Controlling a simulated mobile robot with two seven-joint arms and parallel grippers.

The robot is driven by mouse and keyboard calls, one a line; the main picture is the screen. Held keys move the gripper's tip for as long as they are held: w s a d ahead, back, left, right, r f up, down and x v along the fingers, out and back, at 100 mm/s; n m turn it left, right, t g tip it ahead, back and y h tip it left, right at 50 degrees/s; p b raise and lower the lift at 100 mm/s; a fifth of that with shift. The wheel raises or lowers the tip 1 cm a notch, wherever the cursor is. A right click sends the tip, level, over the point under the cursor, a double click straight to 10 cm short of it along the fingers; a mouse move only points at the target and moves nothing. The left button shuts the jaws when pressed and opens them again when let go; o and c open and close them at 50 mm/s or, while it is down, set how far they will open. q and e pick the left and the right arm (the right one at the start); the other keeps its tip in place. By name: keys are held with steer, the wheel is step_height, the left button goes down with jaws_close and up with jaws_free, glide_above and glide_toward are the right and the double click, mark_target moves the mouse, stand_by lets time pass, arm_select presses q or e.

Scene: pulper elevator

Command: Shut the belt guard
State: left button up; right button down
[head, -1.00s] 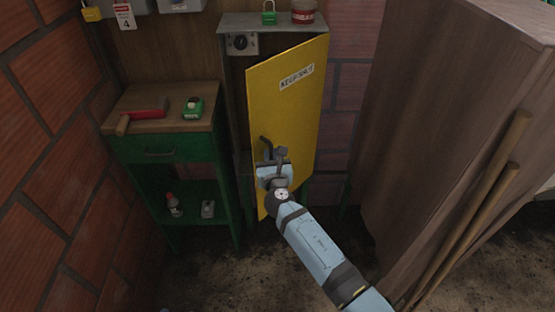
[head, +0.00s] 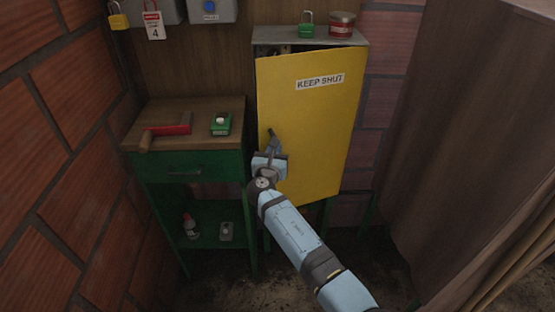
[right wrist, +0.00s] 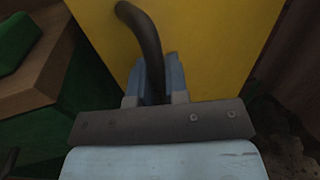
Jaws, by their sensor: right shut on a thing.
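The belt guard (head: 309,120) is a yellow door with a "KEEP SHUT" label, hinged on a grey cabinet (head: 300,36). It stands slightly ajar, with a dark gap along its top. My right gripper (head: 271,160) is at the guard's left edge. In the right wrist view its fingers (right wrist: 155,82) are closed around the dark curved handle (right wrist: 143,28), in front of the yellow panel. The gripper hides the lower part of the handle. My left gripper is in neither view.
A green padlock (head: 307,24) and a red tin (head: 342,24) stand on the cabinet. A brown wooden panel (head: 450,130) rises at right.

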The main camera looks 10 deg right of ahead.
steer(key=shift+w+a+m+h, duration=0.3)
steer(key=shift+w+h, duration=0.3)
steer(key=shift+w, duration=0.2)
steer(key=c, duration=1.1)
jaws_free()
steer(key=shift+c, duration=0.2)
